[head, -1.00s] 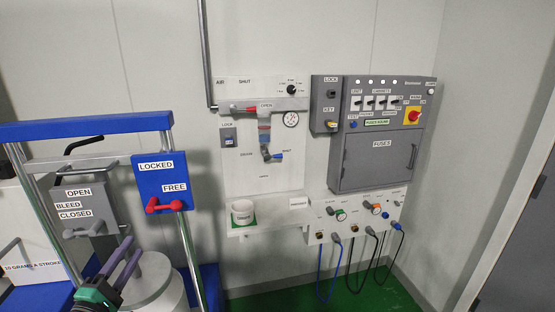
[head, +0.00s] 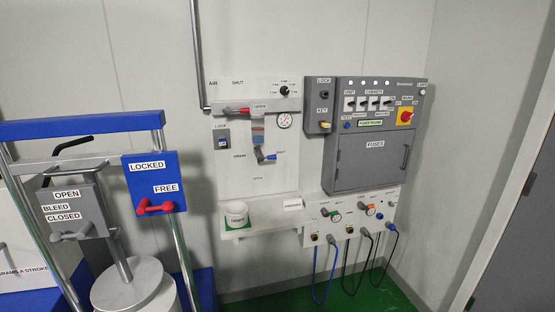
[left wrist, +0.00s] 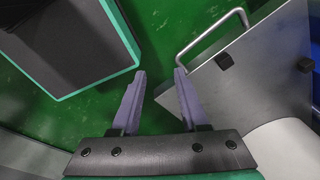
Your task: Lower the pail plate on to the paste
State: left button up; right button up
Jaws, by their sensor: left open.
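The pail plate (head: 118,290) is a grey disc on a rod under the blue-topped frame, at lower left in the head view. A pale cylinder shows just below it, cut off by the picture edge; the paste is not visible, and I cannot tell the gap. A blue panel marked LOCKED and FREE (head: 149,178) carries a red lever (head: 155,207), lying roughly level beside FREE. A grey box (head: 72,200) is marked OPEN, BLEED and CLOSED. My left gripper (left wrist: 160,72) is open and empty over green floor, beside a metal bar handle (left wrist: 213,34). My right gripper is in neither view.
The wall board holds an air valve with a red handle (head: 238,110), a gauge (head: 284,121) and a fuse cabinet (head: 372,165). A small white pot (head: 236,212) stands on the shelf. Cables hang at right. A dark teal-edged block is left of my gripper.

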aim_at(130, 286)
jog(key=u, duration=1.5)
